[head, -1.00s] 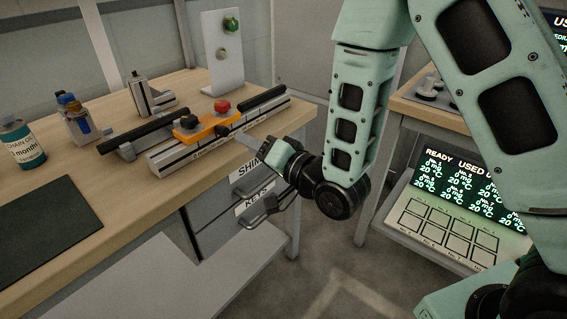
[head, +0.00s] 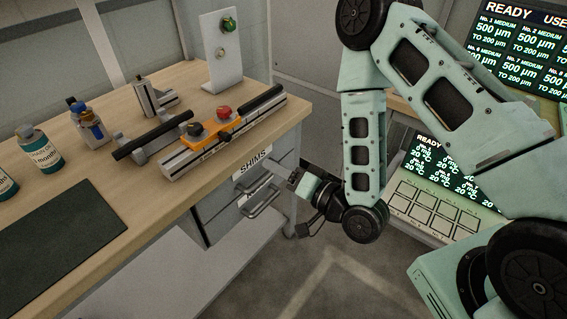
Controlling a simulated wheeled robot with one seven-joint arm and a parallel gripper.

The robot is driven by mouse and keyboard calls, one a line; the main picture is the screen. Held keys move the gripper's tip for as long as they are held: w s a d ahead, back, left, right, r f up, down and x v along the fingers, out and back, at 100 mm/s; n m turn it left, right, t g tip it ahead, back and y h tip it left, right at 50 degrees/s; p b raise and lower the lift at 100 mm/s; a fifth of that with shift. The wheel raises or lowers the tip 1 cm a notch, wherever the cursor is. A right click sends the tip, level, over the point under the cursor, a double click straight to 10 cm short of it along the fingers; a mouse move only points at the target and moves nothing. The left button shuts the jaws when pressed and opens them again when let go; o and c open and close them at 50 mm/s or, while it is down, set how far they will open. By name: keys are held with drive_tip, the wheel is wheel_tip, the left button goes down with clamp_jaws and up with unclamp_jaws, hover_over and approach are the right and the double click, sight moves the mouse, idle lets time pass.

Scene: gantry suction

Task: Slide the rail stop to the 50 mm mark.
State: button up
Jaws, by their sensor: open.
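An orange block (head: 212,131) with a black knob and a red knob sits across a pair of rails on the wooden workbench. The front rail (head: 190,160) is pale metal with a scale strip too small to read. A small dark piece (head: 226,138) shows at the block's front side; I cannot tell which part is the rail stop. My gripper (head: 287,199) is open and empty, out past the bench's front edge. It is in front of the drawers, lower than the rails and to their right, apart from them.
A drawer labelled SHIMS (head: 256,160) and handles lie close behind my gripper. A white panel with a green button (head: 228,70), bottles (head: 40,150) and a dark mat (head: 60,230) are on the bench. A screened station stands at right. The floor between is clear.

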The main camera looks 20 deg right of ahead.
drive_tip(key=shift+s+d+r+p, duration=0.3)
drive_tip(key=shift+s+r, duration=0.1)
drive_tip(key=shift+r, duration=0.1)
idle(0.4)
drive_tip(key=a+n+g, duration=0.5)
drive_tip(key=n, duration=0.1)
drive_tip(key=s+d+r+n+g+h, duration=0.2)
drive_tip(key=s+r+g+h, duration=0.2)
drive_tip(key=s, duration=0.6)
drive_tip(key=s+d+r+n+g+h, duration=0.3)
drive_tip(key=s+r+g+h, duration=0.2)
drive_tip(key=s+r, duration=0.4)
drive_tip(key=shift+s+g, duration=0.3)
drive_tip(key=shift+s, duration=0.15)
